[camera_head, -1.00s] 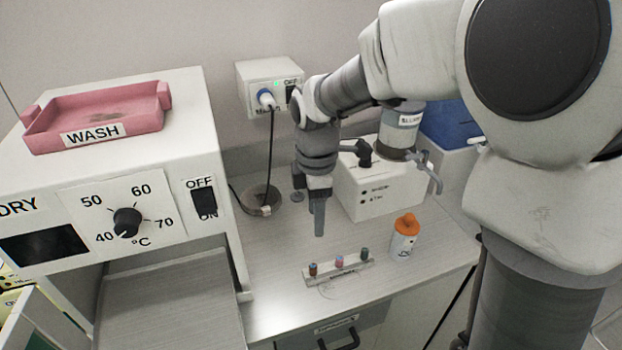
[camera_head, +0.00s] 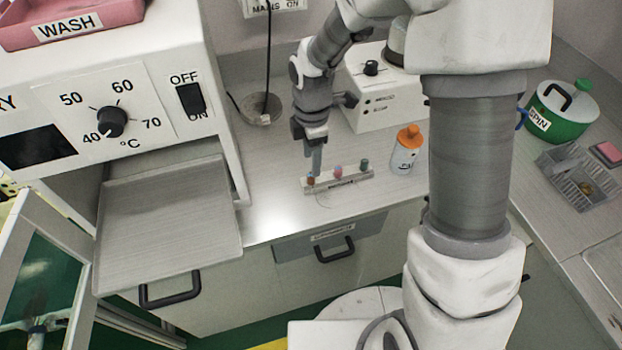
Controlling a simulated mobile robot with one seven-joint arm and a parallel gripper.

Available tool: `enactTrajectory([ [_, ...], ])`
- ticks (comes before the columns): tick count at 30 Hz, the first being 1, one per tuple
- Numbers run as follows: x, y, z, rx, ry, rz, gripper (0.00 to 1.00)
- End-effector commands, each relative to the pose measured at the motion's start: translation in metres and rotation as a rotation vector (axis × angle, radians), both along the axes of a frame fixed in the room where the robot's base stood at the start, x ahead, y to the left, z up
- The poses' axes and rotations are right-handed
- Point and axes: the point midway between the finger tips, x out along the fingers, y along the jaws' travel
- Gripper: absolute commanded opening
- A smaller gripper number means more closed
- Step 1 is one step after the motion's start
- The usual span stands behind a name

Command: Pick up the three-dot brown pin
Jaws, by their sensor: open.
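A small pale rack (camera_head: 340,184) stands on the counter near its front edge and bears three short pins. The left pin (camera_head: 310,181) is brown, the middle pin (camera_head: 337,171) is pinkish red and the right pin (camera_head: 364,164) is dark green. Dot marks on the pins are too small to read. My gripper (camera_head: 315,172) points down, open, with its fingertips just above or beside the brown pin. I cannot tell whether the fingers touch it.
A white bottle with an orange cap (camera_head: 406,150) stands right of the rack. A white machine (camera_head: 385,95) is behind it. The drying oven (camera_head: 110,110) with a pink WASH tray (camera_head: 65,20) is at left. A drawer handle (camera_head: 335,250) sits below the counter edge.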

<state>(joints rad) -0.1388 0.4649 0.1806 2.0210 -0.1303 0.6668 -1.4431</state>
Motion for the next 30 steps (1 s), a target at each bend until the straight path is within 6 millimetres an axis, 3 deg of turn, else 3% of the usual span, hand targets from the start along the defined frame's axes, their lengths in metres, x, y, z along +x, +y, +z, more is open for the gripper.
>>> enactTrajectory([
  [5,0.000,0.000,-0.011,0.000,0.001,-0.001,0.59],
  [15,0.003,0.002,-0.056,0.000,0.001,0.000,0.59],
  [23,0.003,0.002,-0.059,0.000,-0.001,-0.001,0.59],
  [25,0.003,0.002,-0.059,0.000,-0.001,-0.001,0.52],
  [30,0.004,0.002,-0.059,0.000,-0.001,-0.001,0.22],
])
